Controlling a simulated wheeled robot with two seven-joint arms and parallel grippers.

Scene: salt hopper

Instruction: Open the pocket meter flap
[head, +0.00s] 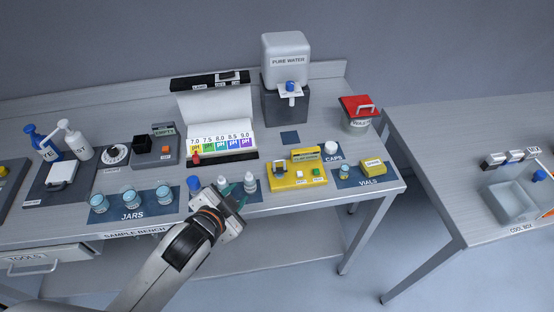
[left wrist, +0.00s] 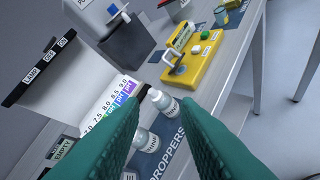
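The yellow pocket meter (head: 297,181) lies on the bench right of its middle. It has a small dark and grey hinged-looking part (head: 279,168) at its left end, a white and a green button, and a raised labelled piece at the back. I cannot tell whether that part is the flap. The meter also shows in the left wrist view (left wrist: 204,62), ahead of the fingers. My left gripper (head: 234,197) is over the droppers, left of and in front of the meter. Its teal fingers (left wrist: 160,115) are apart and empty. My right gripper is not in view.
Dropper bottles (left wrist: 162,101) stand on a blue mat close under my left fingers. A pH chart stand (head: 221,143) is behind them, the water dispenser (head: 286,60) at the back. Vials and caps sit right of the meter; jars (head: 130,198) are at left.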

